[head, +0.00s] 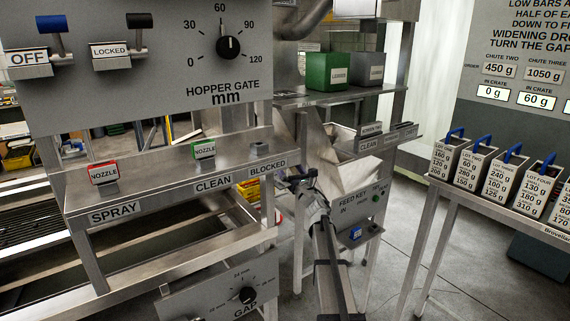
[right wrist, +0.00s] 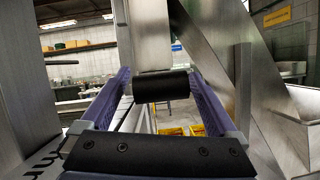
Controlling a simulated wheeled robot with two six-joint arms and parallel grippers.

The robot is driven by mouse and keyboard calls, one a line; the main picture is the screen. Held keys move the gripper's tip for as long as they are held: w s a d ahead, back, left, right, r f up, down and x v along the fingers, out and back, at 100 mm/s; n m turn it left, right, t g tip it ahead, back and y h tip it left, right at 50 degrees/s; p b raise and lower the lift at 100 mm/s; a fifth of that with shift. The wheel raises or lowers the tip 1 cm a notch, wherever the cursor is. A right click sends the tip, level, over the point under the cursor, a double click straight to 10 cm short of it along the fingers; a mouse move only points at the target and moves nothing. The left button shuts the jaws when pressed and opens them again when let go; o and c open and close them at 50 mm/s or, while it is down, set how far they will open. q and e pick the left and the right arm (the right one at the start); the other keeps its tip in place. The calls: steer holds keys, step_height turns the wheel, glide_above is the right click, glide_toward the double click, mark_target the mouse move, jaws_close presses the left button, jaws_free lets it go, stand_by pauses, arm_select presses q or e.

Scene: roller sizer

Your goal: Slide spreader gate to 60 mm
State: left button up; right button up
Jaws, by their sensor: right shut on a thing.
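My right gripper (head: 298,182) reaches in from the bottom middle in the head view, beside the steel frame's right end. In the right wrist view (right wrist: 160,88) its two purple fingers stand either side of a black cylindrical grip (right wrist: 161,84), and it is shut on this grip. The grip sits at the lower end of a steel plate (right wrist: 150,35); whether this is the spreader gate I cannot tell. The hopper gate dial (head: 229,46) is marked 0 to 120 mm, and its small white pointer appears to be near 60. My left gripper is not in view.
SPRAY, CLEAN and BLOCKED labels line a rail (head: 230,181) left of the gripper. A GAP knob (head: 248,295) is below. The FEED KEY panel (head: 368,205) is close on the right. Blue-handled lot containers (head: 495,170) stand on a right-hand bench; floor lies between.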

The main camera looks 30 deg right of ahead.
jaws_close()
steer(key=s, duration=0.6)
steer(key=shift+d, duration=0.2)
steer(key=o, duration=1.4)
jaws_free()
steer(key=b+v, duration=0.3)
steer(key=v, duration=0.5)
